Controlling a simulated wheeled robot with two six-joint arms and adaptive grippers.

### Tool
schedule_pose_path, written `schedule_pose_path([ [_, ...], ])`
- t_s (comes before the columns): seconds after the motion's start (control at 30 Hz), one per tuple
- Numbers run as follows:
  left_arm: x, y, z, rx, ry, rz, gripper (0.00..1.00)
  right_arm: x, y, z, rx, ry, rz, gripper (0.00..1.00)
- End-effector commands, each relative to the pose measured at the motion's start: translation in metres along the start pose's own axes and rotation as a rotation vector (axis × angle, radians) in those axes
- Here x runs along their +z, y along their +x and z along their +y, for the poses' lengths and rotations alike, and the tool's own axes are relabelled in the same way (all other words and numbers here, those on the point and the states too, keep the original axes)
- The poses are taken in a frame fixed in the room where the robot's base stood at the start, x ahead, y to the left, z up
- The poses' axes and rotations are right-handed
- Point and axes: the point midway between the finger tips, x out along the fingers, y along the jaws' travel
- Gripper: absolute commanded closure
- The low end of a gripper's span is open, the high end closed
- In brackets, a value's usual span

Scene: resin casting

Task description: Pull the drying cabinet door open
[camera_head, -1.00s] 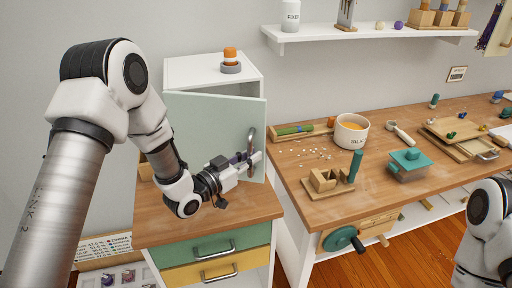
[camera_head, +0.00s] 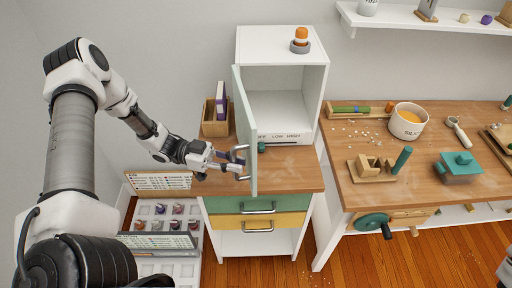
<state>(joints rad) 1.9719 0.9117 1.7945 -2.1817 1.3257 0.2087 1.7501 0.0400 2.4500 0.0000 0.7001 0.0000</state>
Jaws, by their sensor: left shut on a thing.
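The white drying cabinet (camera_head: 318,92) stands on the wooden top of a drawer unit, and its inside shows empty. Its pale green door (camera_head: 246,130) is swung out to the left, seen nearly edge-on. A metal handle (camera_head: 240,153) is on the door's outer face. My left gripper (camera_head: 236,162) is shut on the handle, left of the door. The door partly hides the cabinet's left inside. My right gripper is not in view; only a bit of white shows at the lower right edge.
A wooden box with a purple item (camera_head: 216,116) stands left of the door. An orange-capped jar (camera_head: 300,41) sits on the cabinet's top. The workbench (camera_head: 345,203) at the right holds a silica pot (camera_head: 407,121) and wooden parts. Drawers with handles (camera_head: 257,227) are below.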

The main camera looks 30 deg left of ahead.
Motion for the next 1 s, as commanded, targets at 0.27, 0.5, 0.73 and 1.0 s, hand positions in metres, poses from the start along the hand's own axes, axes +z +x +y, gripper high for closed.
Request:
schedule_pose_path([
  [0.27, -0.002, -0.030, 0.006, -0.002, 0.000, 0.001, 1.00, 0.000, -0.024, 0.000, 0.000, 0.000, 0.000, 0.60],
  [0.5, -0.001, -0.038, 0.007, -0.002, 0.001, 0.002, 1.00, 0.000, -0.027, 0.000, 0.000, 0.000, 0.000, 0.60],
  [0.73, 0.000, -0.038, 0.007, -0.002, 0.002, 0.003, 1.00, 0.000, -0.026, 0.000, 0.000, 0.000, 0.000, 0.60],
  [1.0, 0.000, -0.038, 0.007, -0.002, 0.001, 0.002, 0.73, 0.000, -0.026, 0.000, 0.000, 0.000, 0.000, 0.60],
])
